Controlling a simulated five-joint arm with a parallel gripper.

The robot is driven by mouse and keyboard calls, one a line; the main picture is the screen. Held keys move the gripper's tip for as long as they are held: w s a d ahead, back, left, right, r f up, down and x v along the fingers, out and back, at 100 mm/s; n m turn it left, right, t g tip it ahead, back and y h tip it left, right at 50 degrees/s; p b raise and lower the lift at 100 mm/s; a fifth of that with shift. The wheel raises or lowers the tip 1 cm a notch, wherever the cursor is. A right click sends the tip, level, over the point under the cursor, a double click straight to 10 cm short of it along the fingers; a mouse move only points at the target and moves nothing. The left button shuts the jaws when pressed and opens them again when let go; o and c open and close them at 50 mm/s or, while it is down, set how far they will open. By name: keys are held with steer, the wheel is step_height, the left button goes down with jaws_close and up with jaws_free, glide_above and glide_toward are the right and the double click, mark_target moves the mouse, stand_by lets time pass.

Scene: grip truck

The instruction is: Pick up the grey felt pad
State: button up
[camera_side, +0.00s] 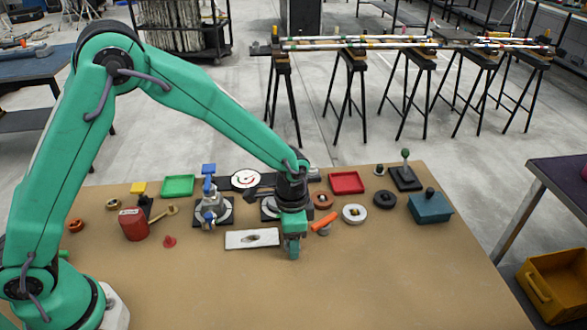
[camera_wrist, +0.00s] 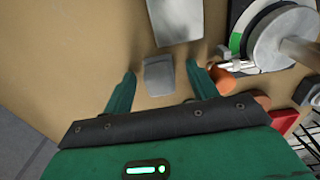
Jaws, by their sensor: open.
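The grey felt pad (camera_wrist: 159,77) shows in the wrist view as a small grey block lying on the brown tabletop. My gripper (camera_wrist: 161,69) is open, with one green finger on each side of the pad. A gap shows between the pad and each finger, wider on the right. In the side view my gripper (camera_side: 292,250) points down close to the table, right of a white plate with a dark oval mark (camera_side: 252,238). I cannot make out the pad there; the gripper seems to hide it.
An orange piece (camera_side: 322,222) lies close to the right of my gripper, with a white ring (camera_side: 354,213) beyond it. Fixtures, a red tray (camera_side: 347,182) and a green tray (camera_side: 177,186) stand behind. A blue box (camera_side: 430,207) stands right. The front tabletop is clear.

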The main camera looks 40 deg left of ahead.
steer(key=c, duration=1.1)
steer(key=shift+o, duration=0.2)
steer(key=shift+r, duration=0.1)
steer(key=shift+r, duration=0.9)
step_height(320, 180, up, 2)
steer(key=shift+r, duration=0.25)
steer(key=s+d+r, duration=0.6)
steer(key=s, duration=0.3)
steer(key=shift+s+d+r, duration=0.2)
steer(key=shift+d+r, duration=0.05)
steer(key=shift+d, duration=0.15)
